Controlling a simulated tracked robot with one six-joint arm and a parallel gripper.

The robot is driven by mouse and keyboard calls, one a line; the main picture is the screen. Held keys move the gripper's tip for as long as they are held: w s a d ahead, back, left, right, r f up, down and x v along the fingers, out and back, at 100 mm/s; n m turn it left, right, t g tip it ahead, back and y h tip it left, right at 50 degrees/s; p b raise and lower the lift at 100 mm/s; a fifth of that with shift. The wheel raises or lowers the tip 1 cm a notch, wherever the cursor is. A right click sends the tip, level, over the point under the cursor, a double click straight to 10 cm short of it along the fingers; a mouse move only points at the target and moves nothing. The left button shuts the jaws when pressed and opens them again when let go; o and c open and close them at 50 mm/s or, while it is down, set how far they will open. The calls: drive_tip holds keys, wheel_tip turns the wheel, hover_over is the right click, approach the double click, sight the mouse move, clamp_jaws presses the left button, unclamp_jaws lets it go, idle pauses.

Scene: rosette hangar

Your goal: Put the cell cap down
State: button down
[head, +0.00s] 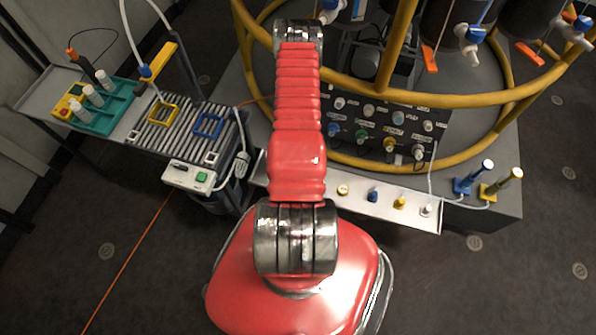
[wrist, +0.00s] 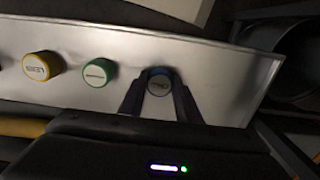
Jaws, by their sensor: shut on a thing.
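In the wrist view my gripper (wrist: 160,90) has its two dark fingers closed on either side of a round cap (wrist: 159,83), the cell cap. The cap has a greyish labelled face and a bluish rim. It is over or on a pale metal tray (wrist: 225,75), near the tray's right end; I cannot tell whether it touches the tray. A green cap (wrist: 98,72) and a yellow cap (wrist: 43,65) are to its left. In the head view my red arm hides the gripper and the held cap; the tray (head: 325,199) shows in part.
In the head view several caps, including a blue cap (head: 373,195), stand along the tray. Behind it are a labelled panel (head: 350,151) and a yellow rail (head: 460,100).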

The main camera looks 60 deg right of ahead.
drive_tip(key=c, duration=1.3)
unclamp_jaws()
wheel_tip(320, 180, up, 12)
drive_tip(key=shift+r, duration=0.1)
idle(0.4)
